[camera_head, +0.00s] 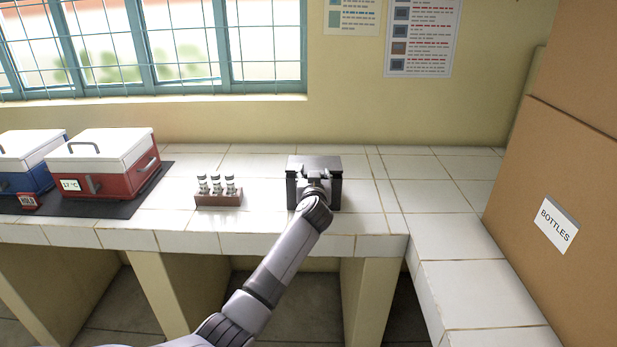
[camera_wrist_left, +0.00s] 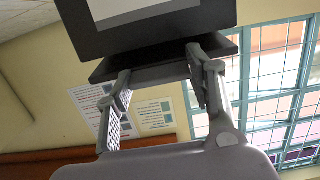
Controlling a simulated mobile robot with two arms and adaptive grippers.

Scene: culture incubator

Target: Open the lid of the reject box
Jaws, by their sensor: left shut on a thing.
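The reject box appears to be the small dark box (camera_head: 314,163) on the white tiled counter, near the wall. My left arm reaches up to its front, and the left gripper (camera_head: 313,186) is at the box's near side, partly hidden by the wrist. In the left wrist view, the two fingers of the left gripper (camera_wrist_left: 163,68) are closed on a dark flat part of the box (camera_wrist_left: 150,30), which bears a pale panel. I cannot tell how far the lid is raised. My right gripper is not in view.
A wooden rack (camera_head: 218,199) with 3 vials stands left of the box. A red cooler (camera_head: 103,165) and a blue cooler (camera_head: 25,160) sit on a dark mat farther left. A cardboard stack labelled BOTTLES (camera_head: 557,225) is at the right. The counter right of the box is clear.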

